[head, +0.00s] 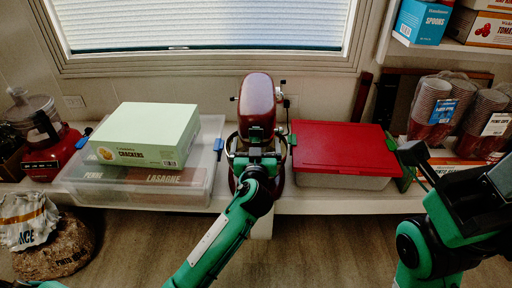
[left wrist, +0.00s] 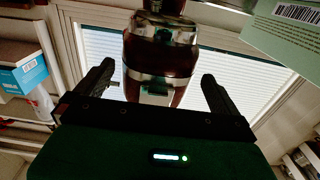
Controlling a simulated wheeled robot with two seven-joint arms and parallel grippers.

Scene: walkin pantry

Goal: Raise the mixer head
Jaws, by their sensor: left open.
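The stand mixer (head: 257,100) is dark red and stands on the shelf below the window, between the lidded bins. Its rounded head points toward me. My left gripper (head: 256,146) is in front of the mixer and hides its lower front and most of the bowl area. In the left wrist view the mixer head (left wrist: 160,58), with a silver band, shows between the two spread fingers of the left gripper (left wrist: 158,88). The gripper is open; contact with the head cannot be told. My right gripper (head: 404,160) is at the right, by the red-lidded bin; its fingers are unclear.
A clear bin (head: 80,184) with a pale green crackers box (head: 147,135) on it stands left of the mixer. A red-lidded bin (head: 340,148) stands close on the right. Paper cups (head: 432,108) are at the far right. Sacks (head: 55,250) are low at the left.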

